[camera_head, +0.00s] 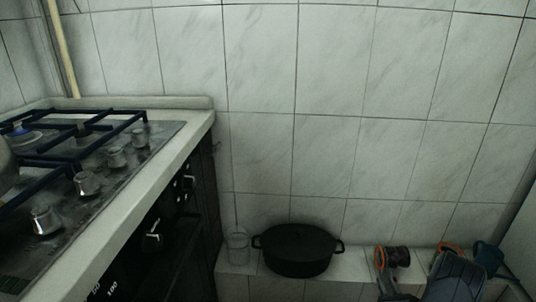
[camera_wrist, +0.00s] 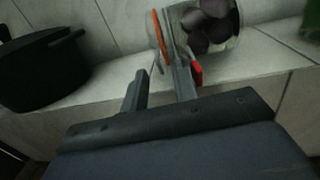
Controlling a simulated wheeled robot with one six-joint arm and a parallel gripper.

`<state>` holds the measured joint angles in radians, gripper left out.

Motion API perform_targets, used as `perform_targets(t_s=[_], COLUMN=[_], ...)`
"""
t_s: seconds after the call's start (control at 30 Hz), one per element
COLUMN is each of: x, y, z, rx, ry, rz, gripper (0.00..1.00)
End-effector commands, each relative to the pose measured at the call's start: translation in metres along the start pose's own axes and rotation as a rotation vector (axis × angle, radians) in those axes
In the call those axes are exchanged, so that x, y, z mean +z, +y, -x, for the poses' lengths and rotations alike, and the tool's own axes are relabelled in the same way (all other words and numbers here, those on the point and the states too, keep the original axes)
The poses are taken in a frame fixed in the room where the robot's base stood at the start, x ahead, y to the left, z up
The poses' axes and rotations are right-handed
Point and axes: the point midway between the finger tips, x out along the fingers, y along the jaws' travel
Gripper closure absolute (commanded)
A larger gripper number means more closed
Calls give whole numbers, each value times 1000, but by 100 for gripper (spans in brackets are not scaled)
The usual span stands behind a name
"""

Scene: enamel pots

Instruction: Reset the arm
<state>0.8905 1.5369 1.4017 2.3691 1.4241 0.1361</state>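My gripper (camera_wrist: 160,88) is open in the wrist view, with its two dark fingers apart and nothing visible between them. A clear jar (camera_wrist: 208,25) with dark round contents lies just beyond the fingertips. It has an orange ring (camera_wrist: 160,38) at one end and a red piece (camera_wrist: 197,74) close beside the right finger. I cannot tell whether that finger touches the jar. In the head view, the jar (camera_head: 397,257) shows at the lower right, with my grey arm (camera_head: 456,278) beside it.
A stove (camera_head: 98,165) with metal knobs fills the left. A teal object (camera_head: 488,256) stands behind my arm. The tiled wall rises close behind the ledge.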

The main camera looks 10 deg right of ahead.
Motion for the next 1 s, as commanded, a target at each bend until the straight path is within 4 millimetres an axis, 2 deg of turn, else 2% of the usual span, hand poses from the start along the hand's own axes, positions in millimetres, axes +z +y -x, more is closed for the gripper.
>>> perform_targets(t_s=[0.03,0.13,0.2,0.6,0.87,1.0], x=[-2,0,4,0,0,-1], y=[1,1,5,7,7,7], z=[-11,-28,-25,-11,-12,-20], rx=[3,-1,-23,-50,-49,-46], ry=[-3,-3,1,0,0,-1], rz=[4,0,-12,-18,-17,-15], gripper=[73,73,73,73,73,73])
